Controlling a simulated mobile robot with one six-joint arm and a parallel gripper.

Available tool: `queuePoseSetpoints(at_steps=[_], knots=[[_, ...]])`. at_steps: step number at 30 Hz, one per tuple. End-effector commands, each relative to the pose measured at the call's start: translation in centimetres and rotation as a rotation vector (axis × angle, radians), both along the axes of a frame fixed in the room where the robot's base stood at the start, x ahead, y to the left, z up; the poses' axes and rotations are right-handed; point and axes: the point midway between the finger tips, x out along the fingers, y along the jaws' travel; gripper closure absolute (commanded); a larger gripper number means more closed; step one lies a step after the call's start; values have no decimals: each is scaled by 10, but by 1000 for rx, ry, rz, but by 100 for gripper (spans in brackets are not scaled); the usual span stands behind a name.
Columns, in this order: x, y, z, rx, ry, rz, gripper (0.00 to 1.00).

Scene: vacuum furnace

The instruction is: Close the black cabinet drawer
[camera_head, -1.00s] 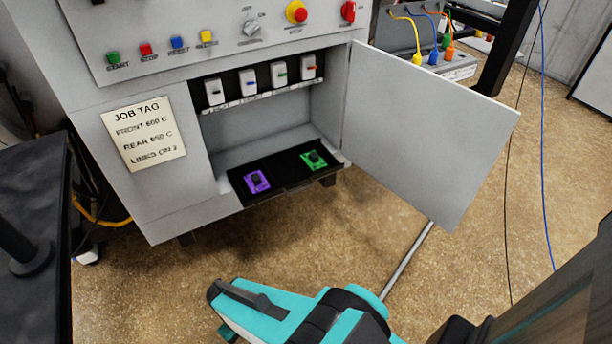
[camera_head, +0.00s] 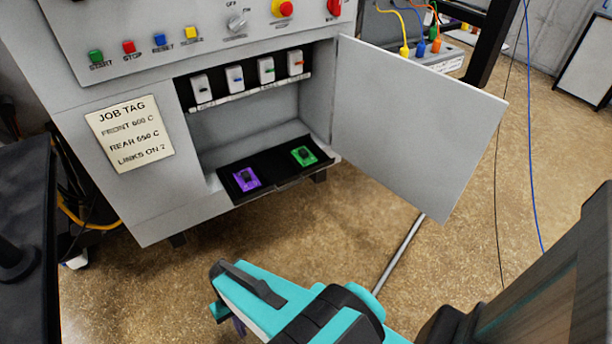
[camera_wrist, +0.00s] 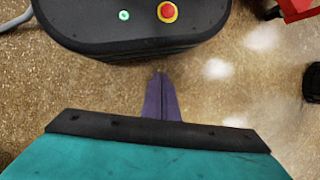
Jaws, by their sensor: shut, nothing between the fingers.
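No drawer that I can clearly call the black cabinet drawer shows. In the head view a black tray (camera_head: 277,171) sits at the bottom of the grey furnace cabinet's open compartment and carries a purple part and a green part. A dark, flat-topped piece (camera_head: 30,185) stands at the left edge; whether it has a drawer cannot be told. My gripper is at the bottom of the head view, mostly hidden by my teal wrist, over the floor and apart from the cabinet. In the wrist view my gripper (camera_wrist: 160,76) has its purple fingers together, empty, above the floor.
The grey cabinet door (camera_head: 415,125) stands open to the right of the compartment. A grey rod (camera_head: 400,252) shows below it. A job tag (camera_head: 130,133) is on the cabinet front. Cables (camera_head: 530,130) hang at right. Brown floor (camera_head: 150,285) is clear before the cabinet.

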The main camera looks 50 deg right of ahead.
Motion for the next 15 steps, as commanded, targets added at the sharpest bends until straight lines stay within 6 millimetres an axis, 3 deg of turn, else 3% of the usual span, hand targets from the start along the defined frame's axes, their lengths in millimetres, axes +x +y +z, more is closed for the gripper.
queuePoseSetpoints(at_steps=[8,15], knots=[[51,-36,10,78,-135,-270,100],[90,-82,26,128,-259,-498,100]])
